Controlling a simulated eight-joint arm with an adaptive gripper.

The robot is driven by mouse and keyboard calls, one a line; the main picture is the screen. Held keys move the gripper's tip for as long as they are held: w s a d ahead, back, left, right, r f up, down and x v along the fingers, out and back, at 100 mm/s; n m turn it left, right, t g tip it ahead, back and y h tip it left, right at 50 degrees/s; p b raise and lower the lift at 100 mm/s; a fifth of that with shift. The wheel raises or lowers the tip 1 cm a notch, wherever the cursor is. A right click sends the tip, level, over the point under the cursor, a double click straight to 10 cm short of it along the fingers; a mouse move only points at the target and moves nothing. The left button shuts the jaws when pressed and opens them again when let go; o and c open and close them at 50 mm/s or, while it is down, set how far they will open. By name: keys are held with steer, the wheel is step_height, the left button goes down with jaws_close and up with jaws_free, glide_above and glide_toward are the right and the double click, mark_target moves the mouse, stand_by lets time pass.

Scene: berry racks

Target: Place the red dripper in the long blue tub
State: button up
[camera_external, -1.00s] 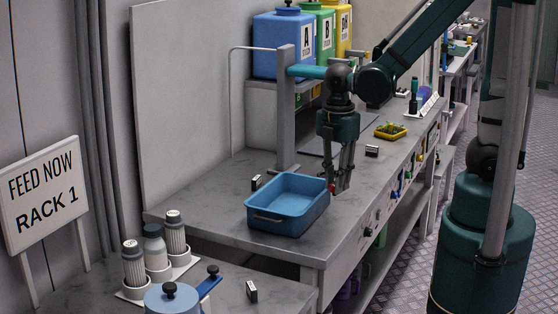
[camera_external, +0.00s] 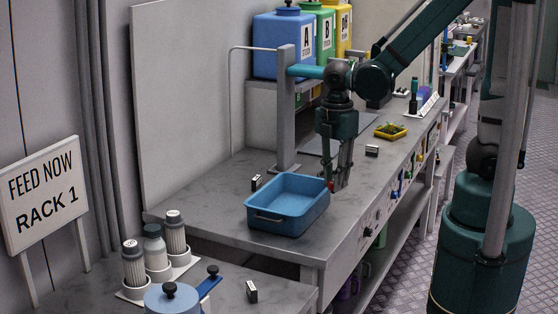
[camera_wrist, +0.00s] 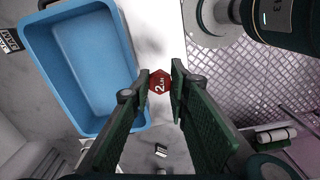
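The red dripper (camera_wrist: 160,82) is a small red hexagonal piece with "2L/H" printed on it. In the wrist view it sits between my fingertips, which meet its two sides. My gripper (camera_wrist: 161,88) appears shut on it. In the external view the dripper (camera_external: 331,186) is a small red spot at the tips of my gripper (camera_external: 337,183), which points down beside the tub's right end. The long blue tub (camera_external: 283,208) stands on the near part of the bench. It looks empty, and in the wrist view its floor (camera_wrist: 75,60) lies to the left of the dripper.
A grey post (camera_external: 287,115) with a shelf of blue, green and yellow bins stands behind the tub. Small label blocks (camera_external: 371,151) stand on the bench.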

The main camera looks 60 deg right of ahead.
steer(key=w+n+p, duration=0.1)
steer(key=w+n, duration=0.1)
steer(key=w, duration=1.1)
steer(key=shift+w+r+n, duration=0.3)
steer(key=shift+f, duration=0.1)
steer(key=shift+f, duration=2.8)
steer(key=shift+f, duration=0.1)
steer(key=shift+f+b, duration=0.35)
steer(key=shift+f, duration=1.65)
steer(key=shift+f, duration=0.2)
steer(key=o, duration=0.6)
steer(key=shift+r, duration=0.25)
